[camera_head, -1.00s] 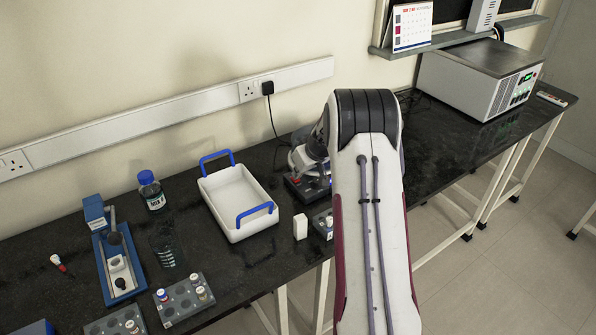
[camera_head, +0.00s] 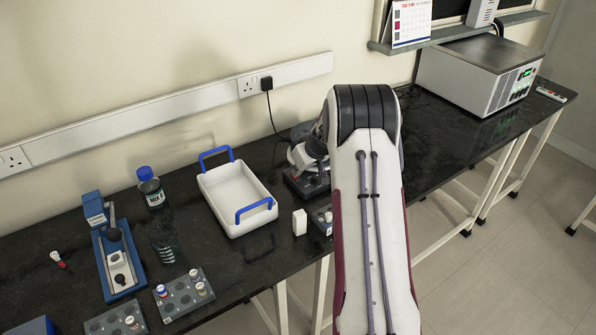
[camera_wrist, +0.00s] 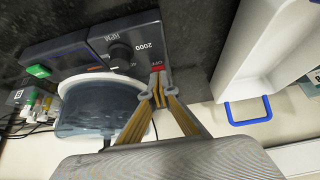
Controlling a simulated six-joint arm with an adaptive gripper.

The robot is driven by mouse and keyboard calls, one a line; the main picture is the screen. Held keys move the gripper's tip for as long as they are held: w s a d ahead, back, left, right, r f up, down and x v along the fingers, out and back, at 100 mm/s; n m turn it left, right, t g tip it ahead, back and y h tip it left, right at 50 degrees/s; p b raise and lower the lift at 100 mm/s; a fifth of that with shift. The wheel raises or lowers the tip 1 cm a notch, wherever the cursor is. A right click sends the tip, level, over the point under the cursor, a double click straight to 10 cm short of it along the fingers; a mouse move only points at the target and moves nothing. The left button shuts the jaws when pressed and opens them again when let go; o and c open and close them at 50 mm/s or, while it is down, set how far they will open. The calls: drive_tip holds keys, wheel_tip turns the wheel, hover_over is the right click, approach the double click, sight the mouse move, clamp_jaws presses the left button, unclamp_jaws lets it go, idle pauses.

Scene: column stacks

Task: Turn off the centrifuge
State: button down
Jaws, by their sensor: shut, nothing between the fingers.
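The centrifuge (camera_head: 308,184) stands on the black bench beside the white tray, largely hidden by my arm in the head view. In the wrist view its clear, bluish round lid (camera_wrist: 98,110) is down, and its front panel (camera_wrist: 110,42) carries a dark knob marked RPM and 2000. A small red switch (camera_wrist: 157,69) sits at the panel's edge, and a green button (camera_wrist: 38,71) lies farther left. My gripper (camera_wrist: 161,84) is shut and empty, its fingertips right at the red switch. I cannot tell whether they touch it or which way the switch is set.
A white tray (camera_head: 206,189) with blue handles stands close left of the centrifuge, near my gripper. A small white block (camera_head: 299,222) is in front. A bottle (camera_head: 150,188), tube racks (camera_head: 184,292) and a blue device (camera_head: 115,255) stand farther left. A grey box-shaped machine (camera_head: 470,80) stands far right.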

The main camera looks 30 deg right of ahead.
drive_tip(key=shift+w, duration=0.15)
drive_tip(key=shift+w+r, duration=0.15)
drive_tip(key=shift+w, duration=0.2)
drive_tip(key=shift+w, duration=0.15)
drive_tip(key=shift+r, duration=0.15)
drive_tip(key=shift+r, duration=0.6)
drive_tip(key=v, duration=0.3)
drive_tip(key=shift+w+r, duration=0.2)
drive_tip(key=shift+w, duration=0.1)
drive_tip(key=s+r, duration=0.5)
drive_tip(key=s, duration=0.3)
drive_tip(key=shift+s, duration=0.2)
